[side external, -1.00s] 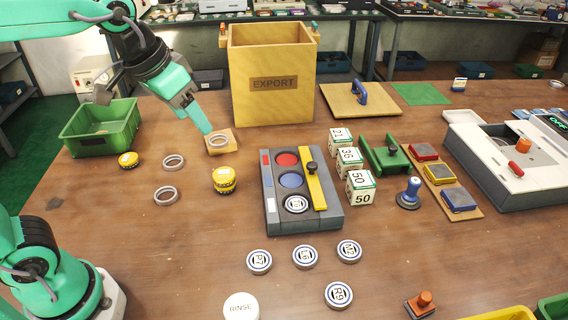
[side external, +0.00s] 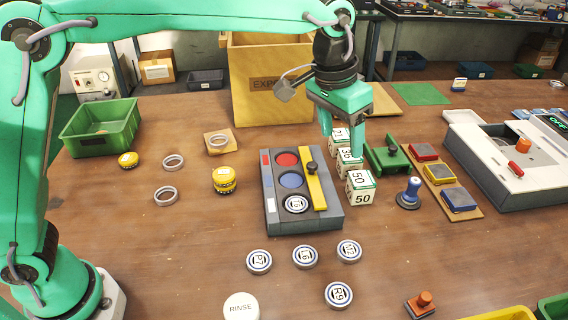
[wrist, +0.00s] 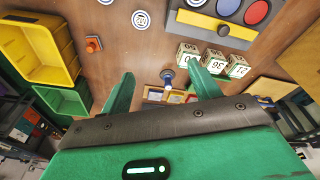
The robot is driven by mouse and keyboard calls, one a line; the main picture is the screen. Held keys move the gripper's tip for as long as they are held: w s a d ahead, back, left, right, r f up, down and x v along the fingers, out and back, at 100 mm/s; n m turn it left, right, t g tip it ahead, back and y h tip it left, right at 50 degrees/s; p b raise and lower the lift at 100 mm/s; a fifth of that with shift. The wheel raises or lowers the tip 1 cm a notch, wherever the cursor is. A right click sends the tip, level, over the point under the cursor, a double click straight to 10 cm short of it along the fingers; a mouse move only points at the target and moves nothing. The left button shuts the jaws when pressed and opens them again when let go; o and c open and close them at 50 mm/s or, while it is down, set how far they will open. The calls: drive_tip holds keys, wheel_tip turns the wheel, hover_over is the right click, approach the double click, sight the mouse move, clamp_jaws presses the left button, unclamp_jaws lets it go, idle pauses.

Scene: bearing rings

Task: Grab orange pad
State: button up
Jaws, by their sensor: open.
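A wooden strip (side external: 475,211) at the right holds three ink pads in a row: a red-rimmed pad (side external: 423,151), a yellow-orange pad (side external: 440,172) and a blue-rimmed pad (side external: 459,199). No other pad looks orange. My gripper (side external: 341,138) is open, empty and pointing down, left of the pads, and overlaps the numbered blocks in the side view. In the wrist view my fingers (wrist: 160,70) are spread apart. The pad strip shows small between them, partly hidden by the gripper body.
Numbered blocks (side external: 360,188), a green holder (side external: 387,155) and a blue-handled stamp (side external: 410,193) stand left of the pads. A grey box with a yellow bar (side external: 318,192) is further left. A white machine (side external: 511,180) stands right of the strip.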

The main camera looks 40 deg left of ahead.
drive_tip(key=d+f+m+g, duration=0.1)
drive_tip(key=d+f, duration=0.8)
drive_tip(key=d, duration=0.5)
drive_tip(key=m+y, duration=0.1)
hover_over(424, 296)
drive_tip(key=shift+g, duration=0.4)
drive_tip(key=f, duration=0.9)
drive_tip(key=shift+w+a, duration=0.1)
drive_tip(key=shift+a, duration=0.15)
drive_tip(key=shift+s+d+f+m, duration=0.25)
drive_tip(key=shift+d+f+m, duration=0.05)
drive_tip(key=shift+d+f, duration=0.1)
drive_tip(key=shift+f, duration=1.3)
drive_tip(key=shift+w+a+f, duration=0.1)
drive_tip(key=shift+f, duration=2.5)
drive_tip(key=c, duration=1.1)
